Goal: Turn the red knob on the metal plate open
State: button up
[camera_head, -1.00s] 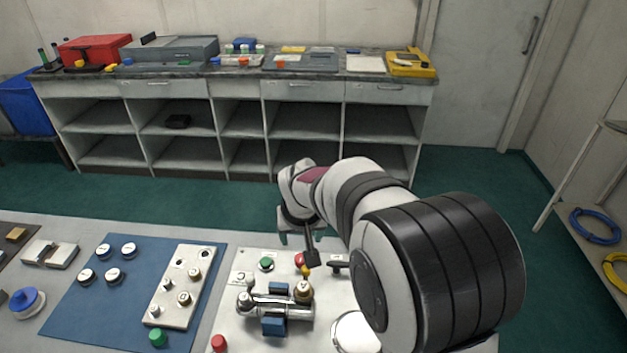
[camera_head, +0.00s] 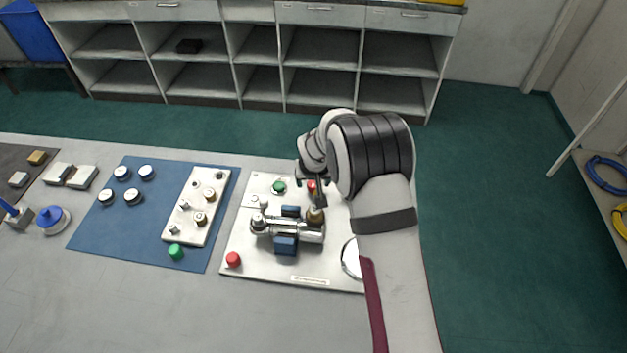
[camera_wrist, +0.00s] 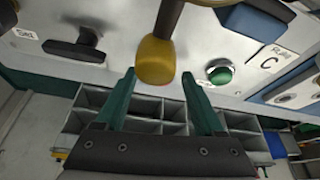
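The pale metal plate (camera_head: 260,272) lies on the bench. One red knob (camera_head: 311,185) is on its far side, partly covered by my gripper and arm. Another red knob (camera_head: 233,258) is at its near left corner. My gripper (camera_wrist: 159,74) is open, with two green fingers apart and nothing clamped. In the wrist view a yellow-ended handle (camera_wrist: 155,60) on a dark stem shows just beyond and between the fingertips; I cannot tell whether they touch it. A green knob (camera_wrist: 220,72) is right of the fingers, a black lever (camera_wrist: 75,45) left. No red knob is clear in the wrist view.
A silver valve body with blue blocks (camera_head: 286,245) stands mid-plate, close to my gripper. A blue mat (camera_head: 120,228) with a white knob panel (camera_head: 178,228) is to the left. A round gauge (camera_head: 351,258) is partly behind my arm. The bench front is clear.

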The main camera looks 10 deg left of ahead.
grip_shut()
dwell(0.3)
jog(key=n+y, duration=0.1)
jog(key=n, duration=0.2)
jog(key=shift+d+n+g, duration=0.1)
jog(key=shift+n+g, duration=0.3)
jog(key=n+y, duration=0.1)
jog(key=n, duration=0.1)
jog(key=n+g+y, duration=0.1)
jog(key=n, duration=0.1)
jog(key=shift+w+d+n, duration=0.1)
jog(key=shift+n, duration=0.2)
jog(key=n, duration=0.2)
jog(key=n+g, duration=0.1)
jog(key=n, duration=0.1)
jog(key=shift+w+g+y, duration=0.1)
jog(key=shift+g+y, duration=0.2)
jog(key=shift+n+g, duration=0.6)
jog(key=shift+n, duration=1.1)
